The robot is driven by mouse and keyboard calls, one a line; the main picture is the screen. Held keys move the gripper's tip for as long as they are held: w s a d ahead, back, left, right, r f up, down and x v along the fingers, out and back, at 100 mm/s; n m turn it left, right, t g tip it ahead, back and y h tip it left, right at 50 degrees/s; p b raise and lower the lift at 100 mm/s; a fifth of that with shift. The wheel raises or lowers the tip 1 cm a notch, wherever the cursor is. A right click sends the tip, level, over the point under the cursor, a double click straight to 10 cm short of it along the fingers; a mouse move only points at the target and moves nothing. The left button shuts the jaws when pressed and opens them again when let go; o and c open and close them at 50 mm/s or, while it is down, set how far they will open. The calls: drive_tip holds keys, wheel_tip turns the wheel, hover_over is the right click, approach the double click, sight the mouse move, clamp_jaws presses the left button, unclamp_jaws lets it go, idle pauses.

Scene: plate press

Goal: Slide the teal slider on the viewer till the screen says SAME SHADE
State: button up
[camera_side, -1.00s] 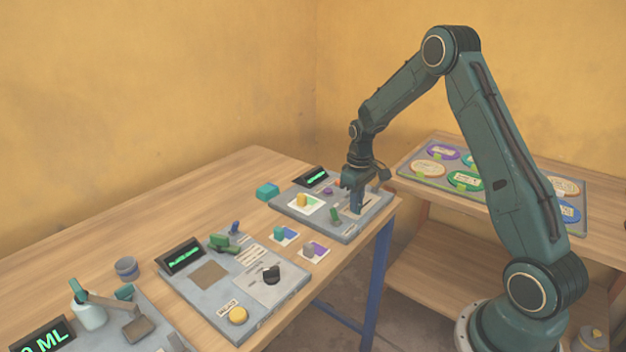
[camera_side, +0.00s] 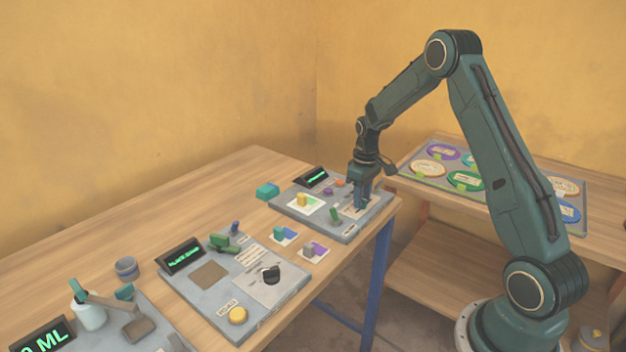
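The viewer (camera_side: 345,234) is the grey panel at the far right end of the table. Its small dark screen (camera_side: 317,178) shows green text too small to read. My gripper (camera_side: 359,203) points down over the right part of the viewer, low at a light strip on its top. I cannot make out a teal slider; the fingers cover part of that strip. Whether the fingers are open or shut on something cannot be told. A green lever-like part (camera_side: 335,215) stands on the viewer just left of my gripper.
On the viewer are a yellow block on a white card (camera_side: 303,201) and small purple and orange parts. A teal block (camera_side: 267,190) lies left of it. Another grey panel (camera_side: 210,293) with a yellow button is nearer. A tray of oval plates (camera_side: 408,168) is behind.

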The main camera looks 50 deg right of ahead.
wheel_tip(320, 180, up, 14)
idle(1.0)
